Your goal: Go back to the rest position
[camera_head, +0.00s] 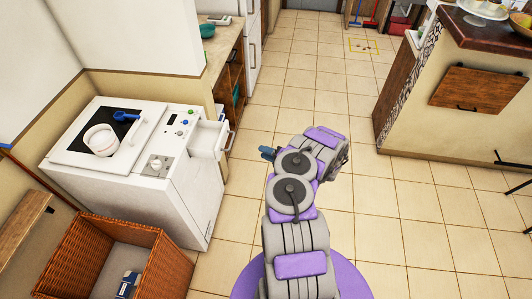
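My grey and purple arm rises from the purple round part of my body at the bottom centre. It is folded over the tiled floor (365,225). The arm's far end, with my gripper (338,160), is bent to the right. Its fingers cannot be made out. A small dark blue piece (267,153) sticks out at the arm's left side; I cannot tell what it is. No held object can be made out.
A white washing machine (190,200) with an open detergent drawer (207,138) stands left. A blue scoop (122,116) lies on top. A wicker basket (165,268) is at lower left. A wooden-topped counter (468,60) stands right. The tiled floor between is free.

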